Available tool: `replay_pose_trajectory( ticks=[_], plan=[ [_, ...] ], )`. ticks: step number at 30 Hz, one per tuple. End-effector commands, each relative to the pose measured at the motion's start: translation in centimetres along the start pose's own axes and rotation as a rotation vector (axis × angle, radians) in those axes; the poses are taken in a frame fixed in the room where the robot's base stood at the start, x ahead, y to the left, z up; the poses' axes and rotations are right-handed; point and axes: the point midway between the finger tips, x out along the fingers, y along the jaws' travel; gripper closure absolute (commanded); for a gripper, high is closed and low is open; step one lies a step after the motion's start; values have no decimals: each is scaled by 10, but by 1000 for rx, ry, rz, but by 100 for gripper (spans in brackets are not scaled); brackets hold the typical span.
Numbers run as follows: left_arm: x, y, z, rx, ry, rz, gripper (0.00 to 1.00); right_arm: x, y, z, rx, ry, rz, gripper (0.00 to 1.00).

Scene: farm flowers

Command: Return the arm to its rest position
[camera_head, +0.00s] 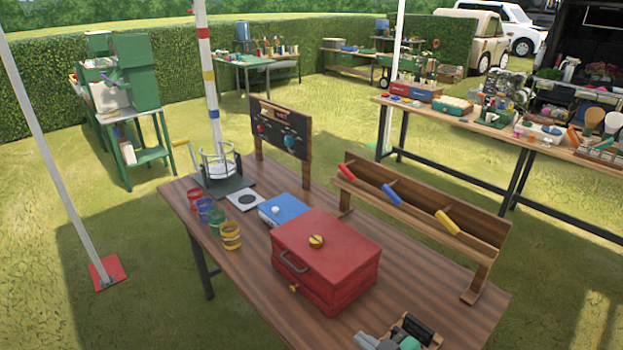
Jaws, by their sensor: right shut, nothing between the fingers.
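At the bottom edge, small grey shapes that look like the tip of my right gripper (376,342) show beside a small wooden box with black and teal items (418,328). Its fingers look shut, with nothing seen between them. Most of it and the arm are cut off by the frame. My left gripper is out of view. A red lidded box (325,262) with a grey handle and a yellow knob stands closed on the brown wooden table (262,300), farther back than the grey shapes.
The table's front left is clear.

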Motion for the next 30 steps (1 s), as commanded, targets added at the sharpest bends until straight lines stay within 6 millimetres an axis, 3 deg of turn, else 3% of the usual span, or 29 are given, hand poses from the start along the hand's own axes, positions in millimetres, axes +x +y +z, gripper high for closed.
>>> replay_pose_trajectory(
  ticks=[8,18,27,30],
  plan=[
    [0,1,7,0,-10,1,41,-36,-18,39,115,-222,70,100],
    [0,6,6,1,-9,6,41,-132,-38,113,328,-642,194,100],
    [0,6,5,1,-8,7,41,-208,-59,151,471,-913,259,100],
    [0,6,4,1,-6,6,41,-192,-58,170,467,-921,254,100]
  ],
)
